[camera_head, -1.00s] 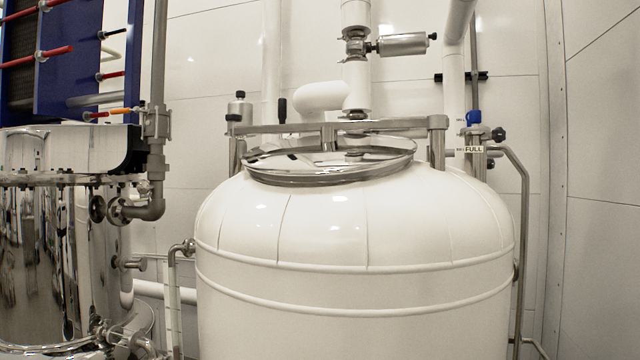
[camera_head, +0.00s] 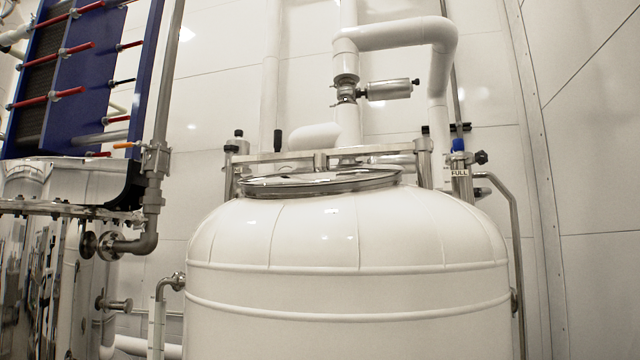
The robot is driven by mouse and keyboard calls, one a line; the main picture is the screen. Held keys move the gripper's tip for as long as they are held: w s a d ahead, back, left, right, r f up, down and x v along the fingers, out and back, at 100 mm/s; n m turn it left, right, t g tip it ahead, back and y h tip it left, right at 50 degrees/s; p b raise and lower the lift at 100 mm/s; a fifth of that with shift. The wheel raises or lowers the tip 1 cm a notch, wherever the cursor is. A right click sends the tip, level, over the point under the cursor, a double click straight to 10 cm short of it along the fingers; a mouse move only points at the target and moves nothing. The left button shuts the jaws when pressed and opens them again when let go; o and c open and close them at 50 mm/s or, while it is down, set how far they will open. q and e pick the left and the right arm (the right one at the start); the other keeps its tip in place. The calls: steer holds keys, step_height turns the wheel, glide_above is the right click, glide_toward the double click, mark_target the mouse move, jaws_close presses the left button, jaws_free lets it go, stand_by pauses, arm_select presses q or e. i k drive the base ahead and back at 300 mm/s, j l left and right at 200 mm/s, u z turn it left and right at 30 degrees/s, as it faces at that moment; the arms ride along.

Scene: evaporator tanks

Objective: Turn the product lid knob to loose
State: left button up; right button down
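The product tank (camera_head: 340,240) is white and rounded and stands in the middle of the head view. Its round steel lid (camera_head: 320,183) lies flat on top, seen nearly edge-on. A steel crossbar (camera_head: 370,151) runs over the lid between two posts. A black upright handle (camera_head: 278,140) shows above the bar's left part, and a dark knob (camera_head: 238,133) tops the fitting at the bar's left end. I cannot tell which of these is the lid knob. Neither of my grippers is in view.
A steel tank (camera_head: 35,260) and a blue plate unit (camera_head: 85,75) stand at the left. A grey pipe with a valve (camera_head: 155,160) rises between the tanks. White pipes (camera_head: 400,32) run above the lid. A bent steel pipe (camera_head: 515,230) passes the tank's right side.

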mark_target(230, 149)
steer(key=i+j, duration=0.7)
